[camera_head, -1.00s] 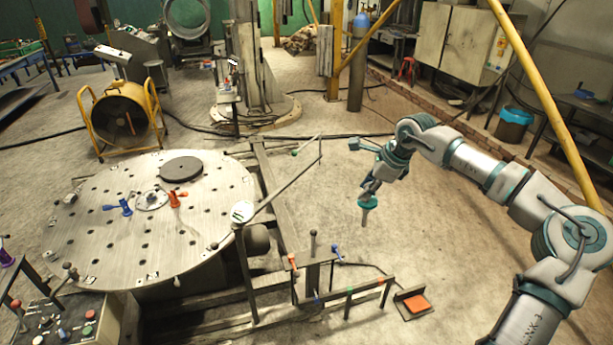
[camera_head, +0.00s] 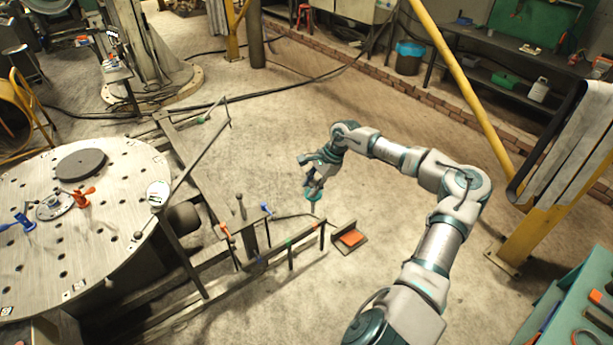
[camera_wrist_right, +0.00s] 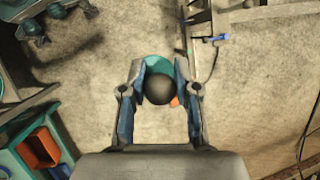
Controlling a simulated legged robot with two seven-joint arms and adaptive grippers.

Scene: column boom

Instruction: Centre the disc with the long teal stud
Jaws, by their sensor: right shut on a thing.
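The dark grey disc (camera_head: 82,164) lies flat on the round perforated table (camera_head: 105,240), off centre, beyond the hub (camera_head: 54,206). My right gripper (camera_head: 314,188) is shut on the teal stud (camera_head: 314,196), well to the right of the table over open floor. The stud's pale shank points down. In the right wrist view, the stud's dark round end (camera_wrist_right: 159,89) and teal collar (camera_wrist_right: 158,66) sit between the two fingers (camera_wrist_right: 158,100). My left gripper is not in view.
A blue clamp (camera_head: 24,222) and an orange clamp (camera_head: 82,197) stand by the hub. A dial gauge (camera_head: 158,194) is at the table's right edge. A steel frame with coloured levers (camera_head: 266,210) and an orange pedal (camera_head: 351,238) lie between table and arm.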

